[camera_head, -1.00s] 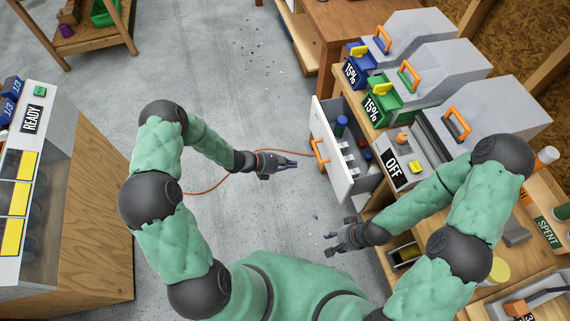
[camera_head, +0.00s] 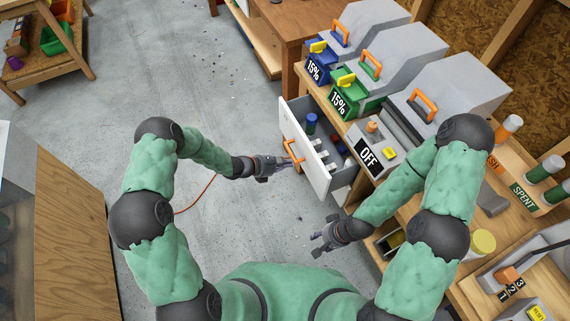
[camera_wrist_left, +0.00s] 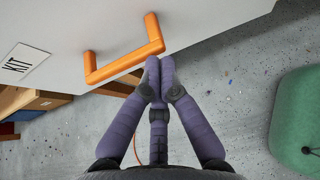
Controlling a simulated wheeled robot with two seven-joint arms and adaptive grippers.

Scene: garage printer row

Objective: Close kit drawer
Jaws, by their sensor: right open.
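The kit drawer (camera_head: 318,176) stands pulled out from the bench, its white front facing my left side. The drawer front also shows in the left wrist view (camera_wrist_left: 200,20), with a KIT label (camera_wrist_left: 22,63). An orange handle (camera_head: 290,152) is fixed to the front; it also shows in the left wrist view (camera_wrist_left: 130,60). My left gripper (camera_head: 289,162) is at the handle, fingers together, tips just beside the handle bar; whether they touch it I cannot tell. My right gripper (camera_head: 316,244) is open and empty, below the drawer in the picture.
The drawer holds a blue-topped cylinder (camera_head: 311,123) and several white pieces. Grey printers (camera_head: 457,95) and an OFF control box (camera_head: 376,150) stand on the bench behind it. A wooden cabinet (camera_head: 75,230) stands at the left.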

